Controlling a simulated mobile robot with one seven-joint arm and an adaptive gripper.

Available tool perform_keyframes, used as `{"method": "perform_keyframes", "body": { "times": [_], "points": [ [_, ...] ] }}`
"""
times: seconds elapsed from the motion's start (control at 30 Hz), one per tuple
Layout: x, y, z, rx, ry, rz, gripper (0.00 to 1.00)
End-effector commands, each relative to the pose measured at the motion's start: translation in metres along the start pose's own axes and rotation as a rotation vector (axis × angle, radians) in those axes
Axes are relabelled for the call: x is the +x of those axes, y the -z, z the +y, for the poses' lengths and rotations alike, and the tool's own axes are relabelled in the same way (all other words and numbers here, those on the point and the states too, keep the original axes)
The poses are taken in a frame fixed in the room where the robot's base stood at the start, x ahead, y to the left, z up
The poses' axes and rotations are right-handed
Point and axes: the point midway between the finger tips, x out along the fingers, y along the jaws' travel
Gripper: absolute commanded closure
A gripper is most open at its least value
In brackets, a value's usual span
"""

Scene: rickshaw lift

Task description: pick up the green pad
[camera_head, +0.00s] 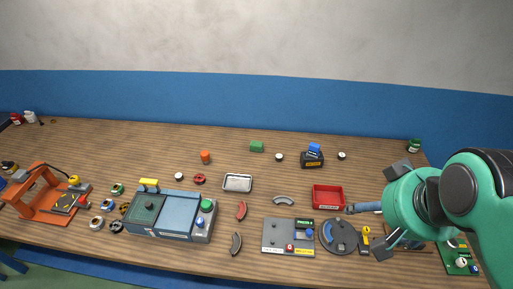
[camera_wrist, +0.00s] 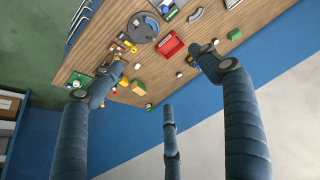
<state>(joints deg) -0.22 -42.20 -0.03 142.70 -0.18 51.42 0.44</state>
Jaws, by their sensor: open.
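A small green block (camera_head: 256,147) lies on the table toward the back, near the middle; it is the likeliest green pad, though I cannot be sure. It appears to be the green piece at the upper right of the wrist view (camera_wrist: 234,34). My gripper (camera_head: 376,209) is over the right part of the table, well to the right of the block. In the wrist view my gripper (camera_wrist: 163,72) has its dark fingers spread wide with nothing between them. A flat green board (camera_head: 458,257) lies at the right end, partly hidden by my arm.
A red tray (camera_head: 327,197) and a grey disc (camera_head: 338,236) lie left of my gripper. A black-and-blue device (camera_head: 312,157) stands right of the green block. A metal tray (camera_head: 237,183), a blue-grey case (camera_head: 174,216) and an orange stand (camera_head: 40,202) occupy the left and middle.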

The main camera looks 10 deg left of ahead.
Motion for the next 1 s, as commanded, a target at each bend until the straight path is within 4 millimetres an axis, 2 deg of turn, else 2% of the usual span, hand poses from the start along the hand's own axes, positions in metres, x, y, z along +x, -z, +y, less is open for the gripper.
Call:
{"method": "perform_keyframes", "body": {
  "times": [0.17, 0.47, 0.77, 1.0],
  "points": [
    [0.002, 0.021, -0.002, 0.005, -0.002, -0.009, 0.23],
    [0.015, 0.085, -0.011, 0.024, -0.011, -0.025, 0.23],
    [0.040, 0.153, -0.027, 0.043, -0.021, -0.040, 0.23],
    [0.070, 0.204, -0.046, 0.057, -0.029, -0.050, 0.23]
  ]
}}
